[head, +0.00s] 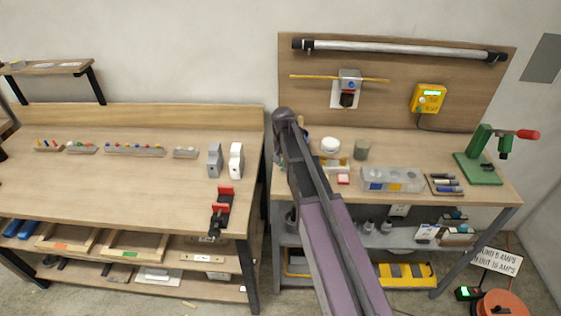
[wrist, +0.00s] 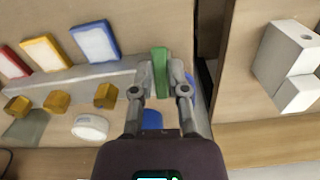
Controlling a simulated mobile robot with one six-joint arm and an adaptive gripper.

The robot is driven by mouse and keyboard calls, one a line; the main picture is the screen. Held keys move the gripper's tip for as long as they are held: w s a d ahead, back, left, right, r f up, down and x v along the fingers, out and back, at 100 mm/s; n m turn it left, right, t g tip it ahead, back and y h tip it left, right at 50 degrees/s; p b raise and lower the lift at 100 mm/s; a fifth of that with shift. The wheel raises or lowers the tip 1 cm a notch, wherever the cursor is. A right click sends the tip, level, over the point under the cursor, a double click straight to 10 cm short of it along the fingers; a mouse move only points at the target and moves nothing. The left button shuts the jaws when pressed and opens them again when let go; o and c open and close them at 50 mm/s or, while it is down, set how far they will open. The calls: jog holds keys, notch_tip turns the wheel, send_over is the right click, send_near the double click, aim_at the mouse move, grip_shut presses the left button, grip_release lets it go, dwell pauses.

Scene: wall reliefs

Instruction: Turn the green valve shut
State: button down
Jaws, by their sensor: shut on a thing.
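The green valve (wrist: 160,73) shows in the wrist view as a narrow upright green bar between my fingertips. My gripper (wrist: 160,82) is shut on it, one finger on each side. The valve's base and whatever lies under the fingers are hidden. Beside it to the left, a grey rail (wrist: 72,77) carries several brass-coloured blocks (wrist: 57,101), with red (wrist: 10,62), yellow (wrist: 45,53) and blue (wrist: 95,41) framed cards. In the head view my arm reaches across the right bench and hides the valve and the fingertips.
A white round object (head: 330,145) and a grey cylinder (head: 362,150) stand close by on the right bench (head: 430,145). A clear box (head: 392,180) lies further right. A gap separates this bench from the left one, which carries white blocks (head: 237,160) near its edge.

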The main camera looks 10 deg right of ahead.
jog(key=shift+s+d+n, duration=0.15)
jog(key=shift+d+n, duration=0.1)
jog(key=shift+n, duration=0.45)
jog(key=c, duration=0.6)
grip_release()
jog(key=shift+c, duration=0.2)
jog(key=shift+a+m, duration=0.15)
jog(key=shift+m, duration=0.15)
